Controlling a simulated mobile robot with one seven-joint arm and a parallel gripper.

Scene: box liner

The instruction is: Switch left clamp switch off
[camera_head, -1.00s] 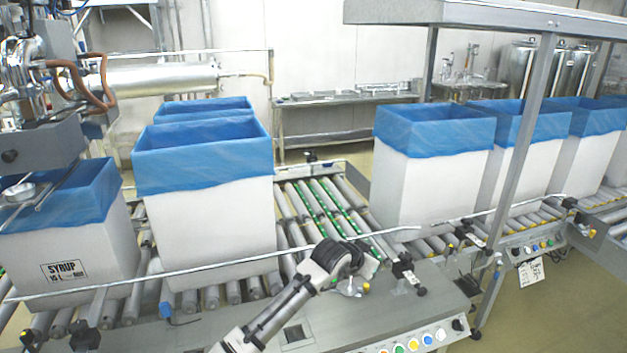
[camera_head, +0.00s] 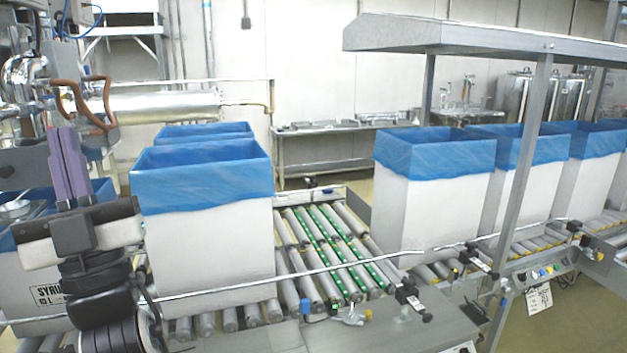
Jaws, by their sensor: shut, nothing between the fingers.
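My gripper (camera_head: 66,132) is at the left of the head view, with its two purple fingers pointing up and held together. It is shut and holds nothing visible. It is in front of the left box marked with SYRUP lettering (camera_head: 47,294) and hides part of it. I cannot tell which part is the left clamp switch. A small fitting with a green light (camera_head: 334,308) sits at the front edge of the conveyor, with a blue piece beside it. A black clamp-like fitting (camera_head: 408,292) stands to its right. My gripper is well left of both, touching neither.
A white box with a blue liner (camera_head: 210,240) stands on the rollers right of my gripper. A thin rail (camera_head: 230,285) runs along the front. More lined boxes (camera_head: 430,205) stand at the right behind a grey post (camera_head: 515,200). The rollers (camera_head: 335,250) between are clear.

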